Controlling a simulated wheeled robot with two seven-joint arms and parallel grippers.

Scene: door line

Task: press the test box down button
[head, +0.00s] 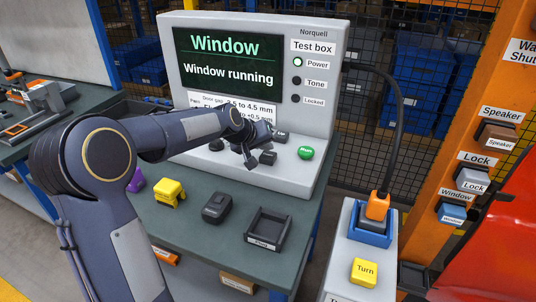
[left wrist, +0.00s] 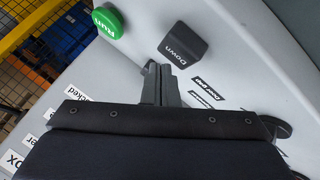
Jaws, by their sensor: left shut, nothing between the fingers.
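The test box (head: 325,85) stands on the bench. Its screen (head: 228,62) reads "Window" and "Window running". In the left wrist view the down button (left wrist: 180,45) is a dark square key labelled "Down", beside the round green Run button (left wrist: 107,21). In the head view a dark key (head: 268,158) sits left of the Run button (head: 306,153); its label is not readable there. My left gripper (head: 251,164) is shut and empty over the key panel. Its fingertips (left wrist: 158,68) appear just short of the down button; I cannot tell whether they touch. My arm hides part of the panel.
On the bench lie a yellow piece (head: 169,192), a dark grey device (head: 217,207) and an empty black holder (head: 266,229). A pedestal with a yellow Turn button (head: 364,272) and a cabled orange plug (head: 378,204) stands right.

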